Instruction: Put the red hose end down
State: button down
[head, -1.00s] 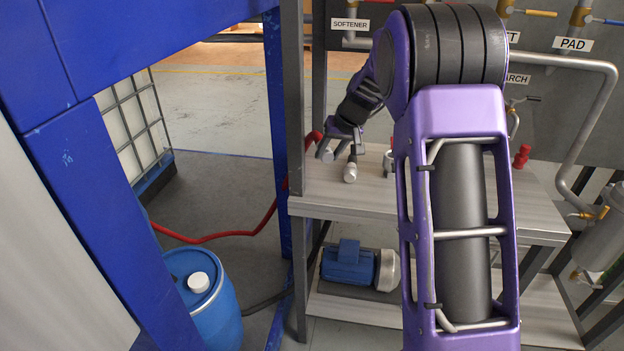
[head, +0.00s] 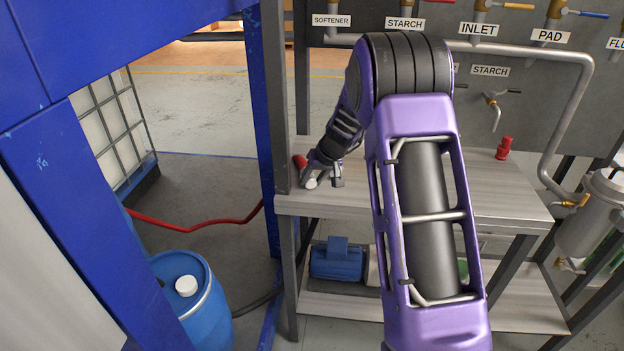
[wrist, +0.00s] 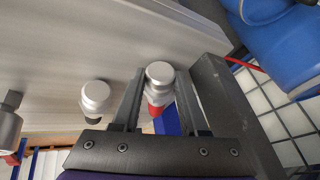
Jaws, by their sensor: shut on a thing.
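My gripper (head: 325,183) is low over the left end of the grey bench (head: 440,190). In the wrist view my gripper (wrist: 157,82) is shut on the red hose end, a silver-capped fitting (wrist: 159,74) with red below it. In the head view its silver tip (head: 311,183) shows at the jaws, with a bit of red hose (head: 299,160) behind my wrist. I cannot tell whether it touches the bench. The red hose (head: 190,226) also runs left behind the blue post. A loose silver fitting (wrist: 95,95) stands left of the jaws in the wrist view.
A grey post (head: 272,95) rises close left of my gripper at the bench edge. A blue drum (head: 187,290) and a blue motor (head: 337,260) are lower down.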

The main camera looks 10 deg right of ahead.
jog(key=shift+f, duration=0.15)
jog(key=c, duration=0.7)
grip_release()
jog(key=shift+r, duration=0.2)
jog(key=shift+d+r, duration=0.1)
jog(key=shift+r, duration=0.15)
jog(key=v, duration=1.1)
jog(key=shift+s+r, duration=0.15)
jog(key=shift+s, duration=0.1)
